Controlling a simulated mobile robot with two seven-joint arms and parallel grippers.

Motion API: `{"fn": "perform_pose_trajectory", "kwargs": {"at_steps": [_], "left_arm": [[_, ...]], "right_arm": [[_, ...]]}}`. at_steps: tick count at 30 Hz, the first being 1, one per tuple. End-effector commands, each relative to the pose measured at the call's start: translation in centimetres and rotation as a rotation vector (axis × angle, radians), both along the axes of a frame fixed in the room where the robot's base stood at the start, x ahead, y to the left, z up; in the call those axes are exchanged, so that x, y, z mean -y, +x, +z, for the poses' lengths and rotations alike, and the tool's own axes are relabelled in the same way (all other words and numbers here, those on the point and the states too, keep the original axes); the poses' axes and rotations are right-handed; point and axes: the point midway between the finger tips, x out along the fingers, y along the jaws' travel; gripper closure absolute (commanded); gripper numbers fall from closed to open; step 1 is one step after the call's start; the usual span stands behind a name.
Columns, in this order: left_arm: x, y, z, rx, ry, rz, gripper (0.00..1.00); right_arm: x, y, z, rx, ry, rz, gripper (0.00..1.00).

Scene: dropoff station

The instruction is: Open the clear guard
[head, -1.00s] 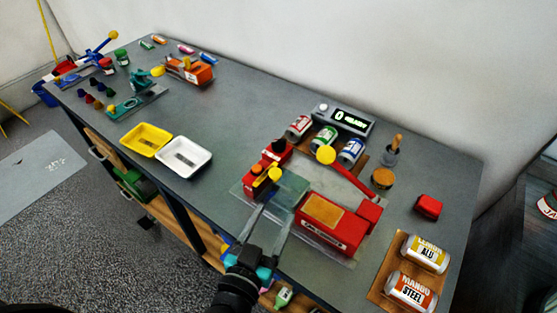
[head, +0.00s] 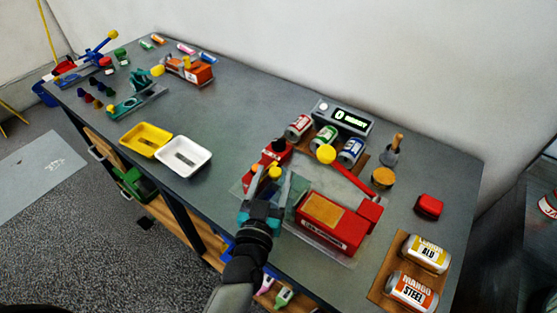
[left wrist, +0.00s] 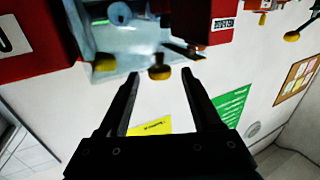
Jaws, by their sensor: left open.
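The clear guard (head: 292,203) is a pale see-through panel on the red can crusher (head: 322,232). In the left wrist view the guard (left wrist: 130,40) shows as bluish, see-through plastic. My left gripper (head: 272,178) is open over the crusher's left part, its fingers pointing to the back. A yellow knob (left wrist: 160,72) appears between its fingertips in the left wrist view. I cannot tell whether the fingers touch it. My right gripper is in neither view.
The crusher's lever has a yellow ball (head: 326,154) just right of my gripper. Several cans stand behind, before a counter display (head: 343,117). A white tray (head: 183,156) and a yellow tray (head: 146,140) lie to the left. Two cans sit on a wooden board (head: 380,285) at front right.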

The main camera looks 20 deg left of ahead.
Motion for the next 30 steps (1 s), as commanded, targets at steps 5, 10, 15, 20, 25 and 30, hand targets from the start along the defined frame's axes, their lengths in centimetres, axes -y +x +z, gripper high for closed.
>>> {"fn": "perform_pose_trajectory", "kwargs": {"at_steps": [5,10,15,20,25,30], "left_arm": [[-0.1,2.9,0.0,0.002,-0.001,0.001,0.34],[-0.2,4.5,0.0,0.0,0.0,0.0,0.34],[-0.3,5.3,0.0,-0.001,0.0,0.001,0.34],[-0.3,5.4,0.0,-0.001,0.0,0.0,0.34],[-0.3,5.3,0.0,-0.001,0.0,0.0,0.4],[-0.3,5.3,0.0,-0.001,0.001,0.0,0.59]], "right_arm": [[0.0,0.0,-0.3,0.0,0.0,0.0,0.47],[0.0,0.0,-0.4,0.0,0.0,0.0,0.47],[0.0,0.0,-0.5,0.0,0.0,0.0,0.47],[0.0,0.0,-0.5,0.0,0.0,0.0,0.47],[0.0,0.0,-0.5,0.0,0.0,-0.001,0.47],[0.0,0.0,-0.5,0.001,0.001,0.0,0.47]]}}
